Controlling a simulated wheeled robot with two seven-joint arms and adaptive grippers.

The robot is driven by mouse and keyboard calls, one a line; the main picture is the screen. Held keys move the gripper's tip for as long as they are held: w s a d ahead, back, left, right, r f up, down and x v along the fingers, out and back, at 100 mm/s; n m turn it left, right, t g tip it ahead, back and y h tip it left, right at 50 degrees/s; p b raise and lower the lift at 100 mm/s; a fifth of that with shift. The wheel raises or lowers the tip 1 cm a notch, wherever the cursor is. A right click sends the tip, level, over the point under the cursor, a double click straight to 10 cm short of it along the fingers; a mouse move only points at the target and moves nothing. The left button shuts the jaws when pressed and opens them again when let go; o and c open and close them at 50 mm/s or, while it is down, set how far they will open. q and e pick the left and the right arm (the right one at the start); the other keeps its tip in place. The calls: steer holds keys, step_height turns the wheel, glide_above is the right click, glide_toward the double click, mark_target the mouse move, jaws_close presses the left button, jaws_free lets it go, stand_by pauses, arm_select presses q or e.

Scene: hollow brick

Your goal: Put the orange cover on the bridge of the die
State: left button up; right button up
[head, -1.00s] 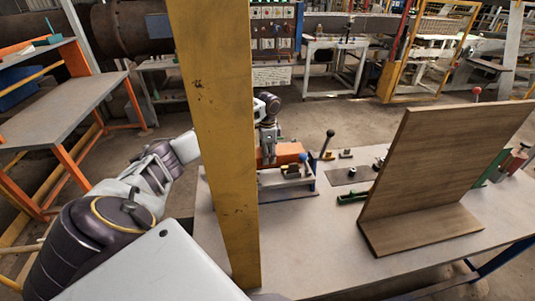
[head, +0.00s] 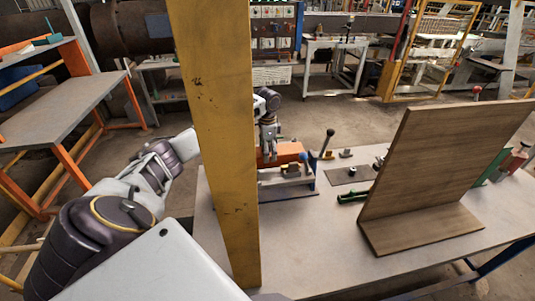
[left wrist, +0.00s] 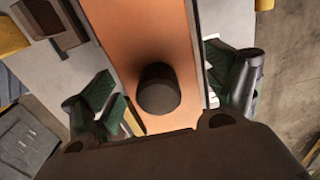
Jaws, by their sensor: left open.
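The orange cover (head: 288,153) is at the back of the die (head: 290,186) on the table, just right of the yellow post. The post hides part of both. In the left wrist view the cover (left wrist: 130,40) is a long flat orange strip with a dark round knob (left wrist: 159,92). My left gripper (head: 268,155) is over the cover, partly behind the post. In the left wrist view my left gripper (left wrist: 165,92) is open, with a green-padded finger on each side of the cover and knob. I cannot tell whether the cover rests on the bridge. My right gripper is not seen.
The yellow post (head: 218,140) stands close in front. A black-knobbed lever (head: 327,144) stands beside the die. A wooden board (head: 440,160) stands upright at the right of the table (head: 315,235). A green-handled tool (head: 352,196) lies between. The front of the table is clear.

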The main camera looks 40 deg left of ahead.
arm_select(q)
step_height(320, 180, up, 9)
steer(key=shift+r+b, duration=0.1)
steer(key=shift+b, duration=0.75)
steer(key=shift+r, duration=0.9)
